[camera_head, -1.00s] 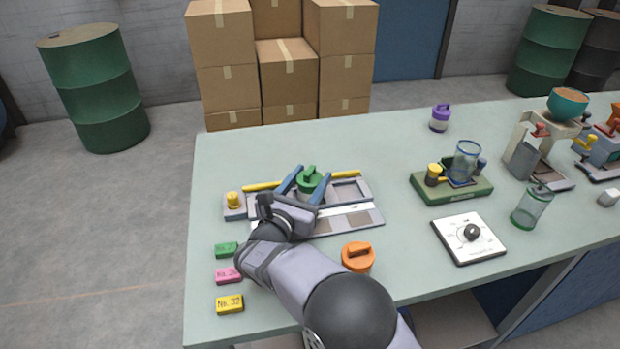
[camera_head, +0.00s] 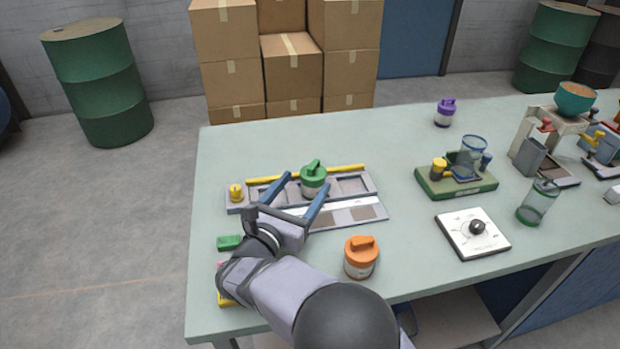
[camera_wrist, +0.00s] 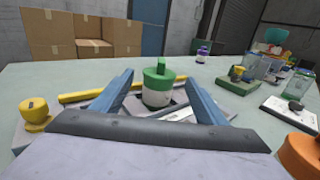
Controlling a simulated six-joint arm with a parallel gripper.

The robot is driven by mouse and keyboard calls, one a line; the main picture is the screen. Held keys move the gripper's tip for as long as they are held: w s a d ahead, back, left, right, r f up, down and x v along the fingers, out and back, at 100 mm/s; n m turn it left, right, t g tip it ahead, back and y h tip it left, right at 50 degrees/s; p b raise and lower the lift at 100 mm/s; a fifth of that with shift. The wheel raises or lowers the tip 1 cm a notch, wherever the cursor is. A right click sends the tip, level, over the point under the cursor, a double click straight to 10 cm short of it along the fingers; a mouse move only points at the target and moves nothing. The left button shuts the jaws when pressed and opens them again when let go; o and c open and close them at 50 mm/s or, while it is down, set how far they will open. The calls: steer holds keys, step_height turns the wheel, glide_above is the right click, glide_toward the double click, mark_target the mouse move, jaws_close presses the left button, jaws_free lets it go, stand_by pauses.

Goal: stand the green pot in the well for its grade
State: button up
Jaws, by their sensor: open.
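The green pot (camera_head: 313,181), with a green lid and white body, stands upright in the middle part of the grey tray of wells (camera_head: 375,187). It also shows in the wrist view (camera_wrist: 157,88). Its base is partly hidden, so I cannot tell how deep it sits. My gripper (camera_head: 308,182) is open, its two blue fingers apart and empty, on the near side of the pot. In the wrist view the pot stands beyond and between the fingertips, with gaps on both sides. A square well (camera_head: 353,185) to the pot's right is empty.
A yellow bar (camera_head: 345,169) runs behind the tray, with a yellow knob (camera_head: 236,192) at its left. An orange pot (camera_head: 361,257) stands near my arm. A purple-lidded pot (camera_head: 445,112), green stand (camera_head: 458,190) and dial plate (camera_head: 471,233) are to the right.

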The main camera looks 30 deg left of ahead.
steer(key=s, duration=0.5)
steer(key=shift+s+d+b, duration=0.3)
steer(key=shift+s+d, duration=0.1)
